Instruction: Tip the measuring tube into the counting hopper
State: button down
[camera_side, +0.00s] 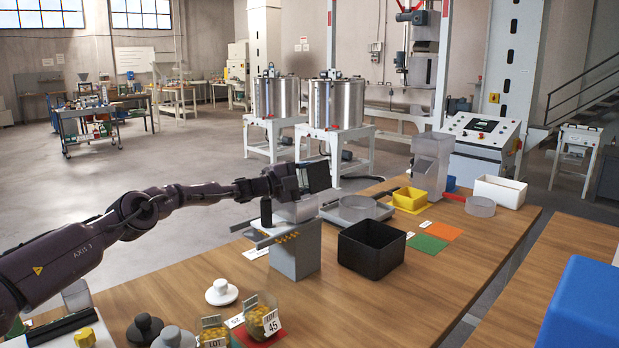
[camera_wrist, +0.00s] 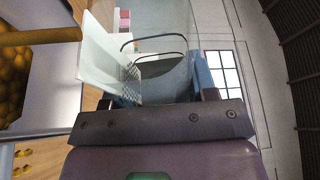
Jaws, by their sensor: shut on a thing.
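My gripper (camera_side: 308,181) is turned sideways above a grey counter unit at the near middle of the bench. It is shut on a clear vessel, apparently the measuring tube (camera_wrist: 160,60), which shows dark curved lines in the wrist view. In the side view I cannot make the tube out against the dark fingers. The grey unit, apparently the counting hopper (camera_side: 295,250), has a pale tray-like top close below the gripper. Whether the tube touches it, and what is in the tube, I cannot tell.
A black bin (camera_side: 371,258) stands right of the grey unit, with a round sieve-like pan (camera_side: 355,209) behind. Jars of yellow pieces (camera_side: 262,317) and a white lidded knob (camera_side: 221,292) stand in front. A yellow bin (camera_side: 410,199) is farther back.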

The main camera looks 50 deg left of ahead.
jog(key=shift+d+f+m+g, duration=0.35)
jog(key=shift+f+m, duration=0.2)
jog(key=shift+m, duration=0.45)
jog(key=m, duration=0.1)
jog(key=m+g, duration=0.1)
jog(key=m+y, duration=0.1)
jog(key=shift+d+r+m, duration=0.25)
jog(key=shift+r+m, duration=0.05)
jog(key=m+y, duration=0.1)
jog(key=m, duration=0.1)
jog(key=m+g, duration=0.1)
jog(key=shift+a+r+m+g+y, duration=0.2)
jog(key=shift+r+m+g+y, duration=0.05)
jog(key=shift+r+m+y, duration=0.15)
jog(key=a+m+y, duration=0.1)
jog(key=m+y, duration=0.1)
jog(key=m, duration=0.1)
jog(key=shift+a+f+g, duration=0.1)
jog(key=shift+a+g, duration=0.2)
jog(key=shift+a, duration=0.1)
jog(key=a+m+y, duration=0.1)
jog(key=m, duration=0.1)
jog(key=a+f+m+y, duration=0.1)
jog(key=a+m, duration=0.1)
jog(key=shift+f+y, duration=0.2)
jog(key=shift+y, duration=0.1)
jog(key=shift+r, duration=0.1)
